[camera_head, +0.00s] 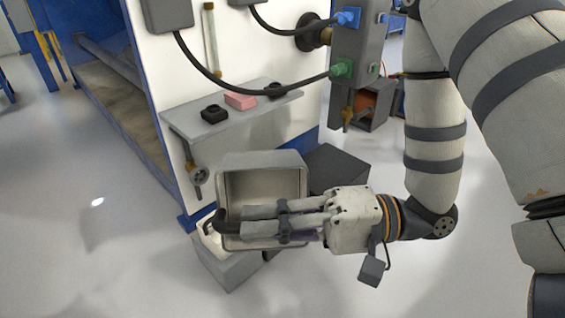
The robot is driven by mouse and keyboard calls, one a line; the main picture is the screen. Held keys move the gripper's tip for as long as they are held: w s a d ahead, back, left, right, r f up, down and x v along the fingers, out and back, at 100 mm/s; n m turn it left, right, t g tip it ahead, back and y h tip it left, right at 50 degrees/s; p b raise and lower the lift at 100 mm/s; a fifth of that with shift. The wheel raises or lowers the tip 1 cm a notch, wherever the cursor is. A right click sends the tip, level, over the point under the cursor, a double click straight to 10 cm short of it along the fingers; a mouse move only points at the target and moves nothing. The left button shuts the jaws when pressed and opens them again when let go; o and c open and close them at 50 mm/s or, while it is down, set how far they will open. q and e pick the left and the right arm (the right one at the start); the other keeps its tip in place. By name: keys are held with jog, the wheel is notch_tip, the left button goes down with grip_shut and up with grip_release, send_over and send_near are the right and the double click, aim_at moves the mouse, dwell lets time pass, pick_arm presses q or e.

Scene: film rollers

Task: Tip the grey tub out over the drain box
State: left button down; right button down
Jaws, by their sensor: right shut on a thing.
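The grey tub (262,161) is in the middle of the head view, tipped on its side with its open mouth facing the camera. Its pale inside shows, and I see no contents in the visible part. My right gripper (250,221) lies across the tub's lower part, shut on it; the fingers hide the exact contact. A grey box (232,270) on the floor, likely the drain box, is below the tub and partly hidden by it. A dark curved piece shows at the tub's lower left. My left gripper is out of view.
A white machine panel stands behind, with a narrow shelf (215,125) holding a pink block (240,101) and two black parts. A dark box (340,168) stands behind the gripper. Cables hang above the shelf. The floor at left is clear.

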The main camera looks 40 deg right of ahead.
dwell(0.4)
